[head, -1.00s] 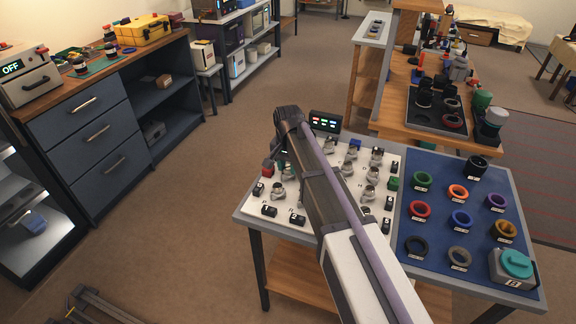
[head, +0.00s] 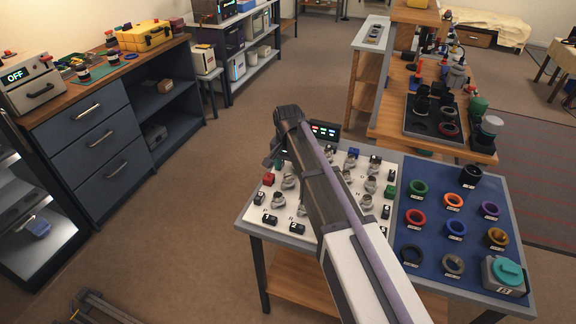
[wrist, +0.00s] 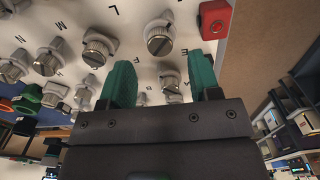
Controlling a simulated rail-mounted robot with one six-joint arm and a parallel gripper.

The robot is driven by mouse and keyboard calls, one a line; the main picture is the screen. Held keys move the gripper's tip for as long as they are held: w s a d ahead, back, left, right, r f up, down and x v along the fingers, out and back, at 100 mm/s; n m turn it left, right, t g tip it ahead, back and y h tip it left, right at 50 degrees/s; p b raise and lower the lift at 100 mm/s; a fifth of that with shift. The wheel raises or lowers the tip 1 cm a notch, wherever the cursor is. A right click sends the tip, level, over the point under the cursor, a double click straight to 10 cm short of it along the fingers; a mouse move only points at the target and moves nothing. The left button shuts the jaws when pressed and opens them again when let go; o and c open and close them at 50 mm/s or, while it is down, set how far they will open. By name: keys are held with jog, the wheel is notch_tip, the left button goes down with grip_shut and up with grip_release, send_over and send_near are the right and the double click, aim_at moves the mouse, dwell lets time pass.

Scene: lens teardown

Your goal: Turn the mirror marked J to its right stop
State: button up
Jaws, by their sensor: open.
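The mirrors are ribbed metal knobs on a white lettered board (head: 312,232). In the wrist view the board fills the upper left, with a slotted mirror (wrist: 160,38) beyond my fingers, another mirror (wrist: 97,48) to the left and a mirror (wrist: 169,79) seen between the fingers. Several letters show, but I cannot make out a J for certain, so I cannot tell which mirror is J. My gripper (wrist: 163,82) has two green fingers, apart and with nothing clamped between them. In the head view my arm hides part of the board and most of the gripper.
A red block (wrist: 214,18) stands on the board close to the right finger. A blue mat (head: 431,232) with colored rings and a teal-topped box (head: 507,275) lies to the right. A small lit display (head: 324,131) stands behind the board.

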aim_at(288, 177)
notch_tip(288, 177, up, 7)
jog(key=p, duration=0.4)
jog(key=shift+f+p, duration=0.15)
jog(key=shift+p, duration=0.25)
jog(key=shift+f, duration=0.1)
jog(key=s+d+n, duration=0.2)
jog(key=s+d, duration=0.3)
jog(key=s, duration=0.6)
jog(key=s+d+n, duration=0.3)
jog(key=s+d, duration=0.2)
jog(key=s, duration=0.6)
jog(key=shift+s+d, duration=0.3)
jog(key=shift+s, duration=0.1)
jog(key=shift+w, duration=0.1)
